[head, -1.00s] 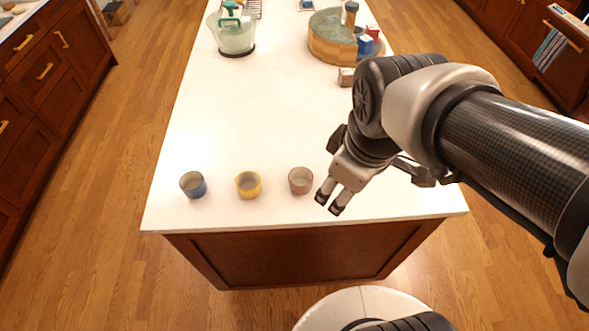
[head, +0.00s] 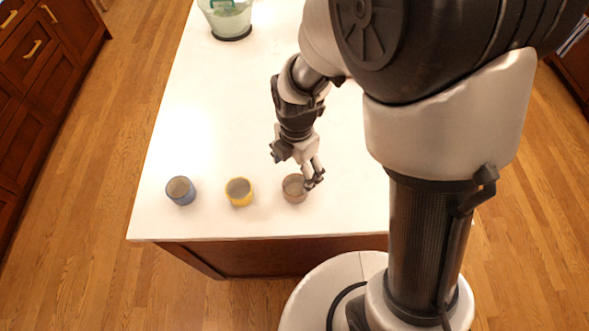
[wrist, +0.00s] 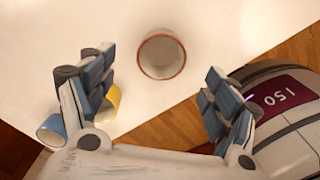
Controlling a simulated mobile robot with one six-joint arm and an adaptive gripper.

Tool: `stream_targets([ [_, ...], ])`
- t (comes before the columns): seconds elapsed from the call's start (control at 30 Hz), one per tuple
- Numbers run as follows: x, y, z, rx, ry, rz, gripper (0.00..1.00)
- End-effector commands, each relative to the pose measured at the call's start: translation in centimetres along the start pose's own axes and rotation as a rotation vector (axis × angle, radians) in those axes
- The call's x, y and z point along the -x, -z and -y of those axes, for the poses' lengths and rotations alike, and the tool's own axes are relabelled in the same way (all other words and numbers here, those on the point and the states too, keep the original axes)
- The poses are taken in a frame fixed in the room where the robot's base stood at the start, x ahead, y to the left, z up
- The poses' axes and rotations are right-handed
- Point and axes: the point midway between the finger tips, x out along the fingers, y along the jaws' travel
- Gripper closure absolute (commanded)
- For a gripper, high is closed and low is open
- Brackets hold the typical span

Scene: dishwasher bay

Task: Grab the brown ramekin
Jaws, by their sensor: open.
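The brown ramekin (head: 292,190) stands upright on the white counter, rightmost of three small cups in the head view. In the wrist view the brown ramekin (wrist: 162,56) is seen from above, empty, ahead of and between the fingers. My gripper (head: 315,181) is at its right side in the head view, with a fingertip overlapping its rim in the picture; I cannot tell if they touch. In the wrist view my gripper (wrist: 160,92) has its fingers spread wide with nothing between them.
A yellow cup (head: 239,192) and a blue cup (head: 181,190) stand to the left in a row. The counter's front edge (head: 262,238) is close below them. A pale green container (head: 228,18) stands at the back. The counter middle is clear.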

Motion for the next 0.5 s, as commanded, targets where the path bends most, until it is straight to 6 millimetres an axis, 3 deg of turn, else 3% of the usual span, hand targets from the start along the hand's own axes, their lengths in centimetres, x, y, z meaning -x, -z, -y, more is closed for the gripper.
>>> stream_targets([
  [0.1,-2.5,0.0,0.1,-0.001,0.004,-0.001,0.19],
  [0.37,-4.2,0.1,0.1,-0.001,0.000,0.000,0.19],
  [0.5,-6.3,0.4,0.3,-0.001,0.002,-0.001,0.19],
])
